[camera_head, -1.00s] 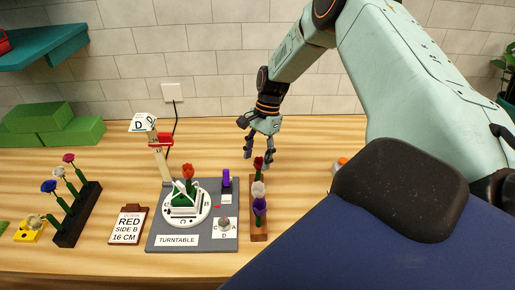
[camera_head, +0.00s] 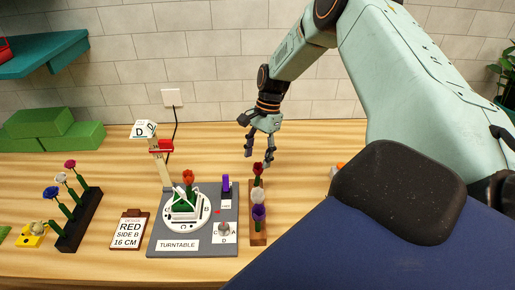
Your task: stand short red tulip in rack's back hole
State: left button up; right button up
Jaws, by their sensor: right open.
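A dark red flower (camera_head: 258,169) stands upright at the back end of the narrow brown rack (camera_head: 257,241), its stem hardly visible. A white flower (camera_head: 258,195) and a purple flower (camera_head: 259,212) stand in front of it in the same rack. My right gripper (camera_head: 258,160) is open and empty, fingers pointing down, just above and behind the dark red flower; I cannot tell whether they touch. An orange-red flower (camera_head: 188,176) stands in the white holder on the turntable (camera_head: 177,245). My left gripper is not in view.
A clipboard card (camera_head: 127,229) reads RED SIDE B 16 CM. A dark rack (camera_head: 75,236) of several flowers stands at left, green blocks (camera_head: 50,130) behind. The table's back middle is clear.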

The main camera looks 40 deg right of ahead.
jog(key=shift+v, duration=2)
jog(key=shift+o, duration=0.2)
jog(key=o, duration=0.5)
jog(key=shift+x, duration=1.9)
jog(key=shift+s+a+f, duration=0.1)
